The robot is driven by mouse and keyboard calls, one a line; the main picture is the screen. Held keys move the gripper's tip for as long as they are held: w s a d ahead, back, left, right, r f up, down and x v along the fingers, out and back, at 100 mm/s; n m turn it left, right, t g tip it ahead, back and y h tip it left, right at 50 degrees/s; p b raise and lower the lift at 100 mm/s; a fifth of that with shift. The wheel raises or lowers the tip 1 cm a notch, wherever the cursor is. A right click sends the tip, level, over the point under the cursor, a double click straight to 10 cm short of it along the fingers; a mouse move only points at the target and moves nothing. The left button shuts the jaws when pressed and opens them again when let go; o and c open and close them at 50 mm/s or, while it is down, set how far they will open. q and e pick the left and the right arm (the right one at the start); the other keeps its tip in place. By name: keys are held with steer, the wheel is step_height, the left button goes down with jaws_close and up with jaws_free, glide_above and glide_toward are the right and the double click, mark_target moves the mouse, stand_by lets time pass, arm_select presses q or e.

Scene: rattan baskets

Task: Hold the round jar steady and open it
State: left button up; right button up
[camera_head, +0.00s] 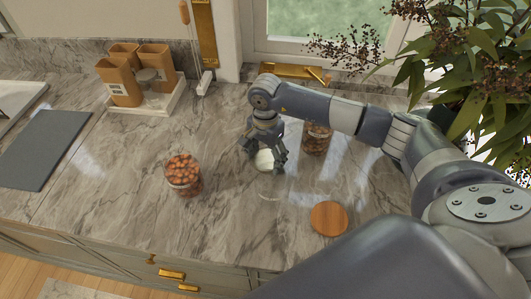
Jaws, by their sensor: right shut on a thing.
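My right gripper (265,158) reaches down over the middle of the counter. It is shut on a small whitish round thing (265,162), partly hidden by the fingers; I cannot tell if this is the round jar or a part of it. A clear jar of reddish-brown round pieces (183,175) stands upright to the left, apart from the gripper. A similar filled jar (317,140) stands behind my right forearm, partly covered by it. A round wooden disc (328,218), like a lid, is at the front right. My left gripper is out of view.
The marble counter (120,205) is clear around the left jar. Orange-brown canisters (153,62) stand on a white tray (150,103) at the back left. A dark grey board (42,150) lies at the far left. A leafy plant (475,65) crowds the right.

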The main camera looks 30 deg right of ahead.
mark_target(265, 160)
steer(key=o, duration=1.2)
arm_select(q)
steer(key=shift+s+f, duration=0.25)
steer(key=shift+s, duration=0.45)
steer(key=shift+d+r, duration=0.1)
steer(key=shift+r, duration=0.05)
arm_select(e)
steer(key=shift+r, duration=0.25)
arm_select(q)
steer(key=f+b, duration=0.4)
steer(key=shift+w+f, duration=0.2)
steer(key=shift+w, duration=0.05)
arm_select(e)
step_height(265, 160, up, 12)
steer(key=shift+f, duration=0.15)
